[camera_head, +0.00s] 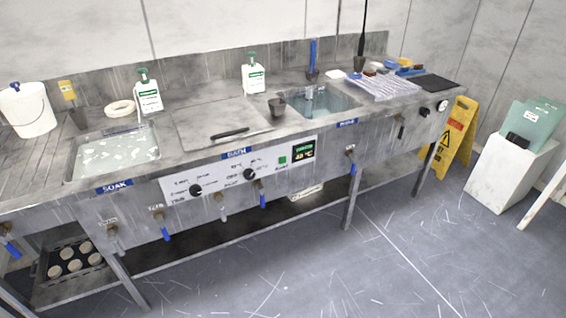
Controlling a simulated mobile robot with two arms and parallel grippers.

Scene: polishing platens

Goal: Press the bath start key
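The bath control panel (218,182) is a pale plate on the front of the steel bench, below the blue BATH label (237,153). It carries two black knobs, the left knob (196,190) and the right knob (249,174). A small green key (282,160) sits near its right end, with print below it too small to read. Beside the key is a dark display (303,152) with lit digits. A flat steel lid (225,120) with a dark handle lies behind the panel. Neither of my grippers shows.
The steel bench holds a SOAK basin (113,152) and a RINSE basin (312,102). Taps with blue levers (263,198) stick out below the panel. A yellow warning sign (456,138) stands at the right. The floor (390,240) in front is clear.

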